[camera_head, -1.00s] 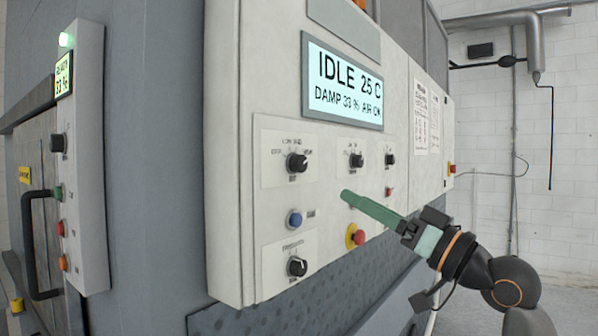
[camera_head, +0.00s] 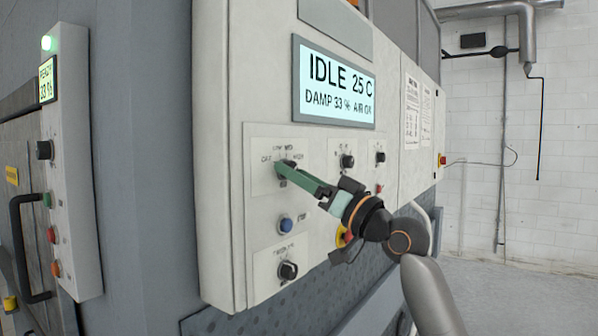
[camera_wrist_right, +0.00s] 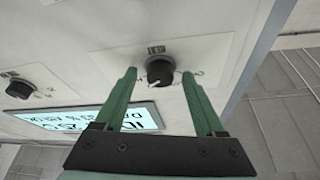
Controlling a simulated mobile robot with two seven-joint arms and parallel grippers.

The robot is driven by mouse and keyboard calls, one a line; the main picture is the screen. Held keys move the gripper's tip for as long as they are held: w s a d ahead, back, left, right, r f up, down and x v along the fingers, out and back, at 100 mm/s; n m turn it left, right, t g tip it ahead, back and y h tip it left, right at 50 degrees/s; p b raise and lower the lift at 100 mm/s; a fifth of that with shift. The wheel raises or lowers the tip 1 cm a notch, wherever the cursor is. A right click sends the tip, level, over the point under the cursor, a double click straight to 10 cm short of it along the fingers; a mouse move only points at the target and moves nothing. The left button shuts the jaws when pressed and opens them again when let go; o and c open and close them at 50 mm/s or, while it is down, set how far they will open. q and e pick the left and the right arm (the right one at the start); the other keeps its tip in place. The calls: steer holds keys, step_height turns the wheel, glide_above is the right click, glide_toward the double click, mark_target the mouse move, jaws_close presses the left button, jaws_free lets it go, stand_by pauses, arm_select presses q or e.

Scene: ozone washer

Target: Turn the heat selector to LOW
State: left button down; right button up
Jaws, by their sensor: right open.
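The heat selector is a black round knob on a white label plate at the upper left of the control panel (camera_head: 222,120). In the right wrist view the knob (camera_wrist_right: 160,71) has a white pointer mark and sits between my fingertips. My right gripper (camera_head: 281,170) is open, its green fingers reaching to this knob and partly hiding it in the head view. In the right wrist view the gripper (camera_wrist_right: 160,78) has one finger on each side of the knob, with gaps showing. Whether the tips touch the panel, I cannot tell. My left gripper is not in view.
Two other black knobs (camera_head: 347,161) (camera_head: 380,157) are to the right. A blue button (camera_head: 286,225) and another knob (camera_head: 288,270) lie below. A display (camera_head: 335,85) above reads IDLE 25 C. A red button on yellow (camera_head: 341,236) is partly behind my right gripper.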

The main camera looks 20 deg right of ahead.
steer(key=shift+c, duration=0.4)
jaws_close()
